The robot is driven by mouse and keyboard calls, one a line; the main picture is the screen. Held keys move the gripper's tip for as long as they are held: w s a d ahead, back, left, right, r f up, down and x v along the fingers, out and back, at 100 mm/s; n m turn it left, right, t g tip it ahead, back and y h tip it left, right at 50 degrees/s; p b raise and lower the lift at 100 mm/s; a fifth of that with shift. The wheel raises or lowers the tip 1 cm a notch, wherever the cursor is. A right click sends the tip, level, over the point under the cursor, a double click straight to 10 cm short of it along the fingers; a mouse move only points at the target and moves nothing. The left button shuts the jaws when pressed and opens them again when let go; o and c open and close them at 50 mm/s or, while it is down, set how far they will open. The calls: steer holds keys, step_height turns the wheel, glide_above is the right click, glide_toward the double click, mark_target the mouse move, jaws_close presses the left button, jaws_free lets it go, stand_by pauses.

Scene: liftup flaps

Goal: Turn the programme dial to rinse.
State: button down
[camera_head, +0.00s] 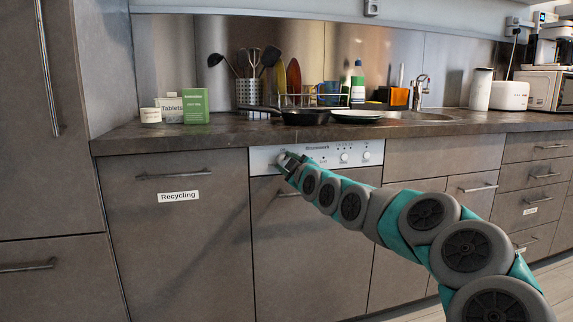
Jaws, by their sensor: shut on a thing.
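The dishwasher's white control panel (318,154) runs just under the worktop. Two round knobs show on its right half, one of them at the middle right (344,157) and one further right (366,155). My gripper (283,159) is at the left end of the panel, where it covers that part. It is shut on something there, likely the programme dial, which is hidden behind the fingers. The dial's pointer and its markings cannot be read from here.
The dishwasher front (300,240) has a bar handle (290,193) just below my gripper. A recycling cupboard (180,240) with a handle stands to the left, drawers (530,180) to the right.

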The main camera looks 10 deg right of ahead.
steer(key=m+b, duration=0.1)
steer(key=m, duration=0.4)
steer(key=shift+f+t, duration=0.1)
steer(key=shift+t, duration=0.2)
steer(key=m+h, duration=0.1)
steer(key=m, duration=0.4)
steer(key=shift+m+t, duration=0.3)
steer(key=shift+m, duration=0.4)
steer(key=shift+c, duration=2)
jaws_free()
steer(key=s, duration=0.7)
steer(key=shift+s+d+f, duration=0.3)
steer(key=shift+s+f, duration=0.1)
